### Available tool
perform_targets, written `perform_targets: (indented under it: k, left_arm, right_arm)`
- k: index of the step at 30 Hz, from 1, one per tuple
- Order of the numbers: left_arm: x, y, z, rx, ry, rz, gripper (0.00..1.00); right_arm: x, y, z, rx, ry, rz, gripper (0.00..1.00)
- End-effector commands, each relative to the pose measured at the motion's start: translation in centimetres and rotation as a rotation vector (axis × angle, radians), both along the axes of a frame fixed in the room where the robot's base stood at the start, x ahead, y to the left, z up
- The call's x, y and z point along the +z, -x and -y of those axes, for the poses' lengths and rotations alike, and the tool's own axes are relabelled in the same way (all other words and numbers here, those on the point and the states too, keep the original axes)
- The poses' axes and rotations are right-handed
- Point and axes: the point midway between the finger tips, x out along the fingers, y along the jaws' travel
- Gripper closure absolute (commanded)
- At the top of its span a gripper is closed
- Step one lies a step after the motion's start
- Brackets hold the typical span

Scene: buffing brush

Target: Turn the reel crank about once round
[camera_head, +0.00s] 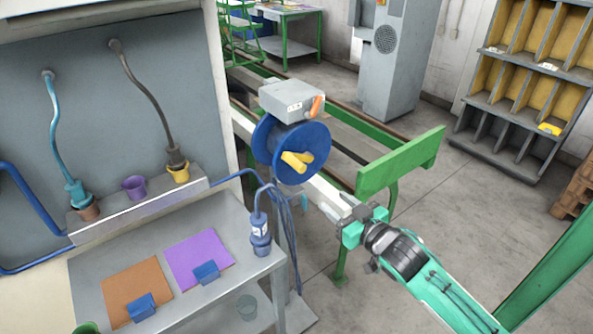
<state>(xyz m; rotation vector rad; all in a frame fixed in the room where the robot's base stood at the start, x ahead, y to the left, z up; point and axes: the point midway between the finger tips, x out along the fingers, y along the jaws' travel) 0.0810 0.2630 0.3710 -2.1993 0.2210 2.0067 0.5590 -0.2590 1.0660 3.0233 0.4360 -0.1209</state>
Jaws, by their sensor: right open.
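The blue cable reel (264,142) stands upright under a grey box (291,99) with an orange part on its right side. The yellow crank (296,161) is on the reel's front face, near its middle. My right gripper (343,209) comes in from the lower right. It is open and empty, below and to the right of the crank, apart from it and from the reel. My left gripper does not show.
A grey table (218,300) with orange and purple mats stands at the lower left, a blue plug (260,230) at its edge. Blue cable hangs below the reel. A green barrier (399,164) stands right of the reel, close behind my right gripper. Open floor lies further right.

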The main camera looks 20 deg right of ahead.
Motion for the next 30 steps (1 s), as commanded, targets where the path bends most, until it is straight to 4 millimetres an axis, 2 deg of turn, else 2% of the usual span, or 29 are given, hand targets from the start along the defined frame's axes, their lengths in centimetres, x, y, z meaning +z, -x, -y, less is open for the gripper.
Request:
perform_targets:
  k: [1, 4, 7, 11, 17, 30]
  left_arm:
    - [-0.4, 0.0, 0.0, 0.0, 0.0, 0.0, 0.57]
    - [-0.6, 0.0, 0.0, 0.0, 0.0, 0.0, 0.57]
    - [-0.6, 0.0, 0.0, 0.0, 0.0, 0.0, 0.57]
    - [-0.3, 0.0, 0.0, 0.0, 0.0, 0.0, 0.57]
    - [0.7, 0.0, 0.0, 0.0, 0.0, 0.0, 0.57]
    - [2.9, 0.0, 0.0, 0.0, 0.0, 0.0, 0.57]
  right_arm:
    - [1.8, 0.7, -0.7, 0.023, -0.004, 0.032, 0.57]
    - [4.2, 1.9, -1.7, 0.051, -0.012, 0.069, 0.57]
    - [5.4, 2.4, -2.2, 0.065, -0.017, 0.086, 0.57]
    - [5.7, 1.8, -2.5, 0.066, -0.019, 0.091, 0.57]
    - [5.9, -0.7, -3.4, 0.066, -0.019, 0.091, 0.57]
    - [5.9, -8.1, -6.1, 0.066, -0.018, 0.09, 0.57]
